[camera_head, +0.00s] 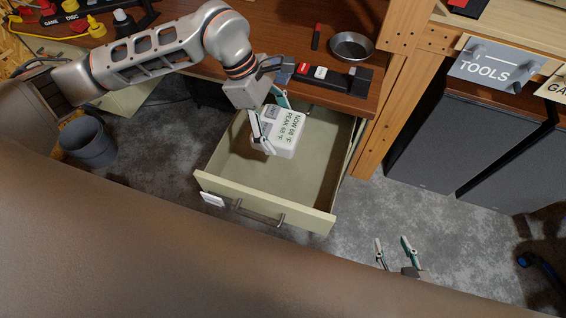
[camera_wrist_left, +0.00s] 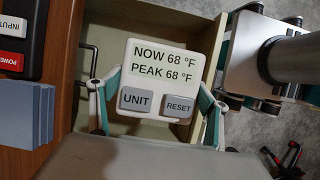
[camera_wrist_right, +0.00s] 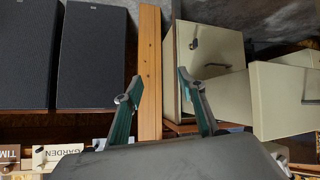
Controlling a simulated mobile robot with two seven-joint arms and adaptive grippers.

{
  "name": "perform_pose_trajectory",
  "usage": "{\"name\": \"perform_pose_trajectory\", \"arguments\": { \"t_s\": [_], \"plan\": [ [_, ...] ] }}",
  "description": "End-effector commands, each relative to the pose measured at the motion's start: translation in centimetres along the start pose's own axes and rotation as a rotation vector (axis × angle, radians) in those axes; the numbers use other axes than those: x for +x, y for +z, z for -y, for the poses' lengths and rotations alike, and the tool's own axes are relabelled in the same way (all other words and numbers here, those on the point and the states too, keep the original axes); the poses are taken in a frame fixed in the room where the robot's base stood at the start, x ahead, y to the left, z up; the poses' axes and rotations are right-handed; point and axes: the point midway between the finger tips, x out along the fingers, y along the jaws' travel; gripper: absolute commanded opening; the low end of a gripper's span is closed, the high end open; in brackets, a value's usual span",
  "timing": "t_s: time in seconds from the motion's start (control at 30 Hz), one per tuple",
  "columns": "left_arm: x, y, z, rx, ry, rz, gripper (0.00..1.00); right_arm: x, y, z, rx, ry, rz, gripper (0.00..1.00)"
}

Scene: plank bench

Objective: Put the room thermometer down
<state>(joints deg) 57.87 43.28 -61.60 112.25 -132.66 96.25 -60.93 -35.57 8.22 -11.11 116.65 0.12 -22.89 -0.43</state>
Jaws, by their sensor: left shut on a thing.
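The room thermometer (camera_head: 286,130) is a white box reading NOW 68 °F and PEAK 68 °F. It also shows in the left wrist view (camera_wrist_left: 165,75), with its UNIT and RESET buttons. My left gripper (camera_head: 267,122) is shut on it, one finger on each side, and holds it over the open drawer (camera_head: 228,165). I cannot tell whether the thermometer touches the drawer's floor. My right gripper (camera_head: 393,252) is open and empty, low at the right of the drawer; its spread fingers also show in the right wrist view (camera_wrist_right: 165,95).
The desk (camera_head: 185,45) above the drawer carries a metal bowl (camera_head: 351,46) and a black strip with red and white switches (camera_head: 335,76). A wooden post (camera_head: 378,110) stands right of the drawer. A grey bucket (camera_head: 88,142) stands on the floor at left.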

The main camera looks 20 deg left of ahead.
Motion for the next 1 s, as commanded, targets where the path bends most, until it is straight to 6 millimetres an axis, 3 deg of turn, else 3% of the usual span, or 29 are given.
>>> {"name": "perform_pose_trajectory", "arguments": {
  "t_s": [0.43, 0.6, 1.0],
  "plan": [
    [9.5, -3.7, 0.4, 0.002, -0.011, 0.002, 0.51, 0.4, 2.2, 0.5, -0.009, -0.004, 0.029, 0.4],
    [12.8, -5.2, 0.4, 0.002, -0.01, 0.002, 0.51, 0.6, 2.2, 0.3, -0.012, 0.0, 0.025, 0.4],
    [15.9, -6.5, 0.3, 0.003, -0.006, 0.0, 0.51, 0.9, 1.5, 0.2, -0.012, 0.002, 0.008, 0.4]
  ]
}}
